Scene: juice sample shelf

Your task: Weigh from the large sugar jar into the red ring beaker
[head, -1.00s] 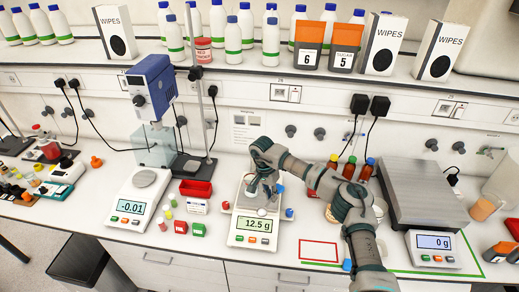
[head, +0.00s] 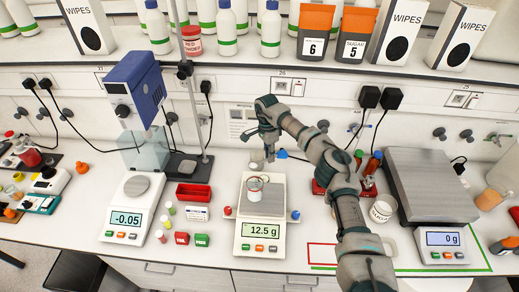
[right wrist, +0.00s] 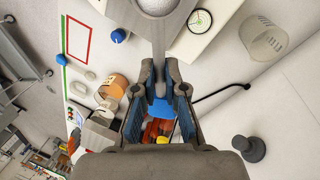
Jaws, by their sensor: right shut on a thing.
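The red ring beaker (head: 255,188) stands upright on the pan of the middle balance (head: 260,235), which reads 12.5 g. My right gripper (head: 268,148) is above and behind the beaker, apart from it. In the right wrist view, my right gripper (right wrist: 160,100) is shut on the grey handle of a scoop (right wrist: 158,45); its round bowl at the top edge looks white, and I cannot tell how much it holds. A white tub (head: 382,209) right of my forearm may be the large sugar jar; its label is not readable. My left gripper is out of view.
A left balance (head: 127,218) reads -0.05, and a large scale (head: 435,180) at right reads 0 g. A red tray (head: 193,192) and small coloured-cap vials flank the middle balance. A red outlined rectangle (head: 322,243) on the bench front is empty.

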